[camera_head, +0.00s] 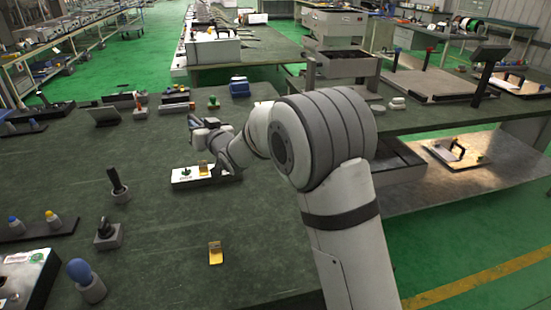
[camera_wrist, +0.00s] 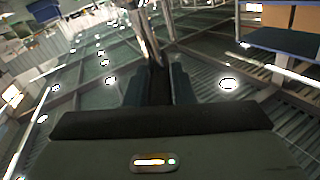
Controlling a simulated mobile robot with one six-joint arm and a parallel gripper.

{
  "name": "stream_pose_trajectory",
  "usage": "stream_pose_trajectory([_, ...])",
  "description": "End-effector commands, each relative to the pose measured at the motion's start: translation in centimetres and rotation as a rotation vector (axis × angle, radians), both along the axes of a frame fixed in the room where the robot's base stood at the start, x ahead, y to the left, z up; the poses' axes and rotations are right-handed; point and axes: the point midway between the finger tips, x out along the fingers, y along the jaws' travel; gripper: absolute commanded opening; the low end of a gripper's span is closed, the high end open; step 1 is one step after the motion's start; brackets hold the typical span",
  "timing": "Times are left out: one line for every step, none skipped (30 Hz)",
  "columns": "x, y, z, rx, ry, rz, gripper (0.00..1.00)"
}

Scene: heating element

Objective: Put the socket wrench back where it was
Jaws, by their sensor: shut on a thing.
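My gripper (camera_wrist: 158,82) is shut on the socket wrench (camera_wrist: 147,35). In the wrist view the wrench's shiny metal shaft stands out beyond the dark fingers, and a dark part sits between them. In the head view my gripper (camera_head: 196,122) is over the far middle of the green workbench (camera_head: 150,145), above its surface. The wrench is too small to make out there. I cannot tell which spot on the bench is the wrench's own place.
Holders with a black handle (camera_head: 117,185), a black knob (camera_head: 106,233) and a blue handle (camera_head: 85,275) stand at left. A blue box (camera_head: 239,88) sits behind. A yellow piece (camera_head: 215,252) lies on clear bench.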

Motion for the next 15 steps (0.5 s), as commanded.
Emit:
stream_pose_trajectory([0.9,-2.6,0.4,0.001,-0.001,-0.043,0.00])
stream_pose_trajectory([1.4,-4.2,0.6,0.003,-0.002,-0.069,0.00])
stream_pose_trajectory([1.9,-6.3,0.8,0.002,-0.001,-0.103,0.00])
stream_pose_trajectory([2.3,-7.9,0.9,0.001,-0.002,-0.131,0.00])
stream_pose_trajectory([2.7,-9.5,1.1,0.002,-0.002,-0.158,0.00])
stream_pose_trajectory([3.0,-11.6,1.3,0.002,-0.002,-0.193,0.00])
stream_pose_trajectory([3.3,-13.1,1.4,0.002,-0.002,-0.217,0.00])
stream_pose_trajectory([3.5,-14.6,1.6,0.002,-0.002,-0.242,0.00])
stream_pose_trajectory([3.7,-16.5,1.8,0.002,-0.002,-0.274,0.00])
stream_pose_trajectory([3.7,-17.8,1.8,0.001,-0.001,-0.295,0.00])
stream_pose_trajectory([3.8,-19.0,1.9,0.001,-0.001,-0.315,0.00])
stream_pose_trajectory([3.9,-20.5,2.1,0.002,-0.001,-0.340,0.00])
stream_pose_trajectory([3.9,-21.4,2.2,0.002,-0.001,-0.356,0.00])
stream_pose_trajectory([3.9,-22.3,2.3,0.002,-0.001,-0.371,0.00])
stream_pose_trajectory([3.9,-23.3,2.3,0.001,0.000,-0.388,0.00])
